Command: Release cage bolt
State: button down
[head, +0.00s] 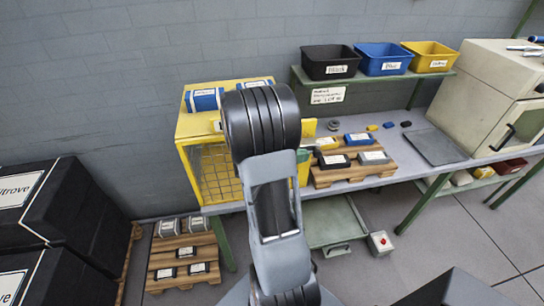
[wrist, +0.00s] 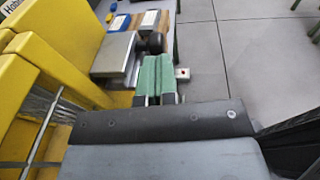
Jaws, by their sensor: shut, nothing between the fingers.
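The yellow cage (head: 190,128) with wire mesh stands at the left end of the bench. My arm hides part of its front and right side. In the wrist view the yellow cage frame (wrist: 62,62) fills the left side, with grey rods along it. My gripper (wrist: 157,68) has green fingers that are shut together and empty, just right of the yellow frame. In the head view only a bit of the green gripper (head: 302,155) shows behind my arm, at the cage's right edge.
A wooden pallet (head: 350,174) with labelled blocks stands on the bench right of the cage. Black (head: 330,62), blue (head: 384,59) and yellow (head: 429,57) bins sit on the shelf. A beige machine (head: 490,95) stands at the right. A red-button box (head: 380,243) is below the bench.

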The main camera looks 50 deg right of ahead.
jog(key=b+v, duration=0.2)
jog(key=v, duration=1)
jog(key=s+a+f+m+t+y, duration=0.2)
jog(key=a+f+m+t+y, duration=0.1)
jog(key=a+f+m+y, duration=0.4)
jog(key=a+r+m+t+y, duration=0.2)
jog(key=a+r+t+y, duration=0.1)
jog(key=a, duration=0.4)
jog(key=w+a+r+m+t+y, duration=0.1)
jog(key=a+r+m+t+y, duration=0.1)
jog(key=a+r+t+y, duration=0.2)
jog(key=a+r+t, duration=0.2)
jog(key=a+r, duration=0.1)
jog(key=a, duration=0.1)
jog(key=shift+w+a+m+t, duration=0.25)
jog(key=shift+m+t, duration=0.05)
jog(key=shift+m, duration=0.1)
jog(key=c, duration=1.9)
grip_release()
jog(key=shift+r, duration=0.1)
